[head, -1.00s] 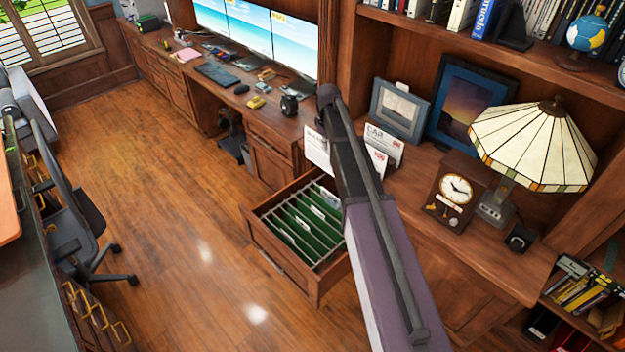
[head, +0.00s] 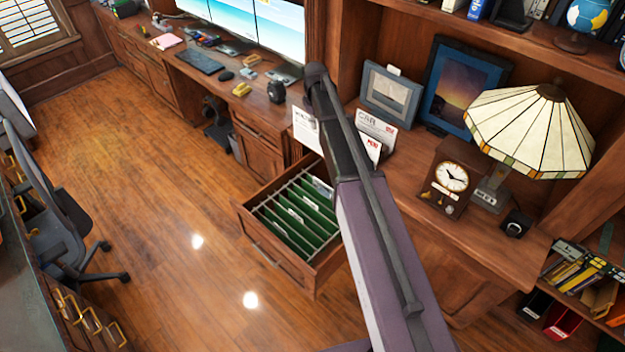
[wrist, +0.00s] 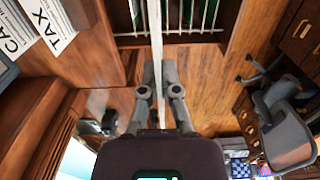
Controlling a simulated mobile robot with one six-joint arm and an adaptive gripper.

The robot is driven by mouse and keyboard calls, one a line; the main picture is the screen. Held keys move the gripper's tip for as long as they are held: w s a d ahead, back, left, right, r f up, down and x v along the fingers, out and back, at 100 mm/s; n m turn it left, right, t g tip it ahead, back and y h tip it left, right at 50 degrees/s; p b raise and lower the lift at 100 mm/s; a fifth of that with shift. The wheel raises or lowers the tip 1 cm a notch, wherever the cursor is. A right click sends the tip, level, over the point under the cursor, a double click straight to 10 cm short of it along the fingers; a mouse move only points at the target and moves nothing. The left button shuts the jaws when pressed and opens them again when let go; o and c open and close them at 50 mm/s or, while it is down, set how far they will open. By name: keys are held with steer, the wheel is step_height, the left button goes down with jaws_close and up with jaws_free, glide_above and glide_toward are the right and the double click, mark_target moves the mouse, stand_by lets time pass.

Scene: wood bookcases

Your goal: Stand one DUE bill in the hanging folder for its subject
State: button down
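My gripper (wrist: 160,92) is shut on a thin white bill (wrist: 156,45), seen edge-on in the wrist view. In the head view my arm hides the gripper. A white sheet to the left of the arm (head: 305,127) appears to be this bill; its heading is too small to read surely. The open drawer (head: 262,252) holds several green hanging folders (head: 292,222) on rails, with small white tabs I cannot read. The drawer also shows at the top of the wrist view (wrist: 228,30). A CAR bill (head: 376,127) stands on the counter; a TAX bill (wrist: 48,22) is beside it.
The counter (head: 480,245) carries picture frames (head: 392,97), a clock (head: 446,188) and a stained-glass lamp (head: 530,130). A desk with monitors (head: 275,28) is farther along. Open floor (head: 180,260) lies left of the drawer. A chair (head: 55,220) stands at the left.

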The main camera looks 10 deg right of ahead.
mark_target(315, 139)
step_height(315, 139, down, 29)
steer(key=b, duration=2.8)
steer(key=shift+b, duration=0.35)
steer(key=shift+f, duration=0.1)
step_height(315, 139, down, 9)
steer(key=b, duration=0.9)
steer(key=shift+a, duration=0.1)
steer(key=c, duration=0.7)
jaws_free()
step_height(315, 139, up, 31)
steer(key=p, duration=3)
steer(key=shift+p, duration=0.35)
